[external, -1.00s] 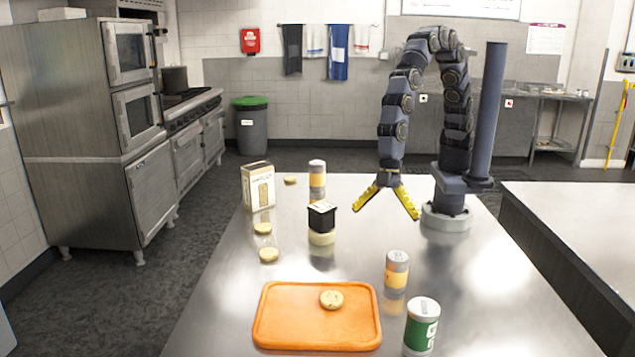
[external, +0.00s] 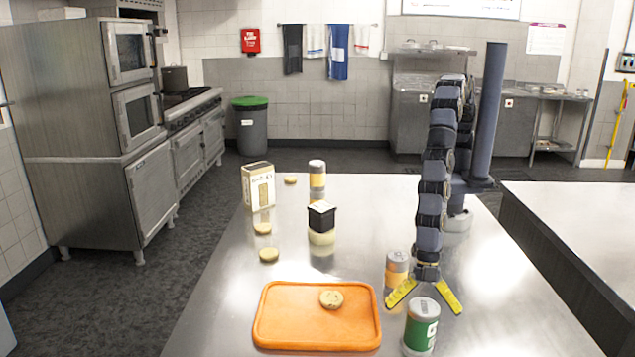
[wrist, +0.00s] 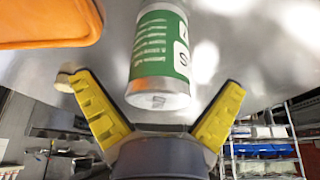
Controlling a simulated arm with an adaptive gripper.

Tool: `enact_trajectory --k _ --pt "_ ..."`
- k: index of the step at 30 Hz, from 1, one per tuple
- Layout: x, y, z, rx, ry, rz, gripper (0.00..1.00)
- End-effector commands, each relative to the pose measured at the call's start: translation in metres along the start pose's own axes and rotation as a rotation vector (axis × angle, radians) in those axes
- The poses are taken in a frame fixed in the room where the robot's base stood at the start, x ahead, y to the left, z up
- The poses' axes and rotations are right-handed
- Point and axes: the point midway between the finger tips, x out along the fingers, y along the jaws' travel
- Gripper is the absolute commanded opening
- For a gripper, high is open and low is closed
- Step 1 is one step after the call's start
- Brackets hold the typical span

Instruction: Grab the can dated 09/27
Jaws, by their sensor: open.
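A green can with a grey lid (external: 420,325) stands upright at the front right of the table. It also shows in the wrist view (wrist: 162,50), between and beyond my fingers, with a small unreadable mark on its lid. An orange can with a grey lid (external: 394,268) stands just behind it, partly hidden by my arm. Another orange can (external: 317,175) stands at the far side of the table. I cannot read a date on any can. My gripper (external: 426,298) is open, its yellow fingers spread behind the green can, apparently holding nothing.
An orange cutting board (external: 275,335) with a round biscuit-like piece (external: 331,299) lies left of the green can.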

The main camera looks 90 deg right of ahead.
Motion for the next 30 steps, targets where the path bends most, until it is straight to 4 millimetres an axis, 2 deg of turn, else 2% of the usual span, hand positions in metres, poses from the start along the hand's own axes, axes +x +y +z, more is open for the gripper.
enact_trajectory --k 4,11,14,15,17,30 --pt "0.017 0.0 0.001 0.0 -0.002 -0.001 0.98" --pt "0.019 0.0 0.0 0.0 0.0 0.0 0.98" --pt "0.019 0.0 0.0 0.0 0.0 0.0 0.6" --pt "0.019 0.0 0.0 0.0 0.0 0.0 0.44" --pt "0.019 0.0 0.0 0.0 0.0 0.0 0.32" --pt "0.016 0.0 -0.001 0.0 -0.001 -0.001 0.32"
